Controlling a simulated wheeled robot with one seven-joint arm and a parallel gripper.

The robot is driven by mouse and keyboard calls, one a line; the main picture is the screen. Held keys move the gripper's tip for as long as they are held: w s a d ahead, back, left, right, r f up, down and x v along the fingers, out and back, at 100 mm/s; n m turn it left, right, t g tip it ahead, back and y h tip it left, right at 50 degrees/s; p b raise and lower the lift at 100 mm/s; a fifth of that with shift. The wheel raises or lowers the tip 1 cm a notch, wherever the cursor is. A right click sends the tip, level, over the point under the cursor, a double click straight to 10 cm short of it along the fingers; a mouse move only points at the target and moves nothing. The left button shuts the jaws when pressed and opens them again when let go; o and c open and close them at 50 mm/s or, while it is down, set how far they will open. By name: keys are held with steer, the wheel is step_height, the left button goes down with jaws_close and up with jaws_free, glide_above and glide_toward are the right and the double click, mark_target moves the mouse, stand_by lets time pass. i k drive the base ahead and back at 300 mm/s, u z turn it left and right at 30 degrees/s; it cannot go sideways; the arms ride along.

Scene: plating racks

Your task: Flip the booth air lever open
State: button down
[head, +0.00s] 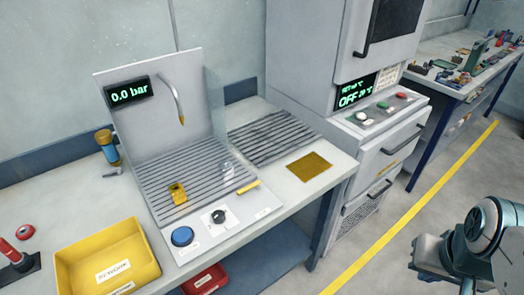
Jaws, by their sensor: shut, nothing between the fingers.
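The booth (110,137) is a grey backboard with a slatted deck, a bent nozzle (175,100) and a clear side screen. Its display (130,92) reads 0.0 bar. A small yellow lever (248,187) lies at the deck's front right; its pivot is too small to make out. On the front panel are a black knob (218,216) and a blue button (182,236). My gripper (428,254) is at the lower right, over the floor, well apart from the booth. It is shut and empty; its fingertips are hard to make out.
A yellow bin (105,268) stands left of the panel; a yellow block (177,193) sits on the deck. A second grate (272,137) and a brown mat (309,166) lie to the right. A grey cabinet (372,160) stands beyond. The floor ahead is clear.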

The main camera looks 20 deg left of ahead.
mark_target(257, 184)
steer(key=u, duration=0.65)
steer(key=i, duration=0.9)
steer(key=u, duration=0.85)
